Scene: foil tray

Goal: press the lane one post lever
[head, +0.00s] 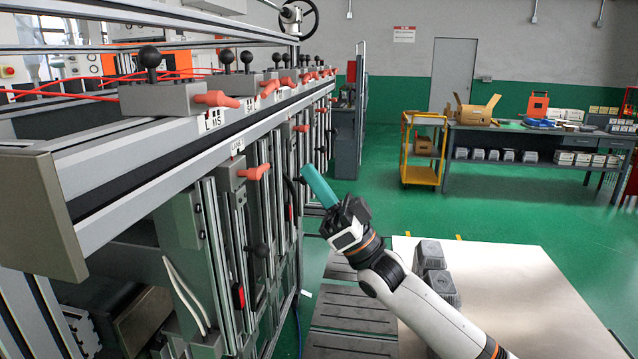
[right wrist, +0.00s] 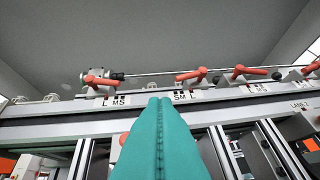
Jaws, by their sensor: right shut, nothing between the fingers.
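A post lever (head: 254,172) with an orange handle sticks out from the nearest upright post, below a small label on the rail that I cannot read clearly. My right gripper (head: 309,172) has long teal fingers, shut and empty. In the head view it is to the right of that lever and apart from it, fingers pointing up and left. In the right wrist view the shut fingers (right wrist: 160,102) point at the rail, and an orange handle (right wrist: 123,138) is partly hidden beside them. Another post lever (head: 302,128) is farther along. My left gripper is not in view.
Orange-handled rail levers (head: 215,98) and black knobs (head: 149,57) line the top rail (head: 200,140). Grey trays (head: 433,253) are stacked on a pale platform (head: 510,280) at the right. A yellow cart (head: 421,175) and a workbench (head: 515,130) stand farther back. Green floor is open between.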

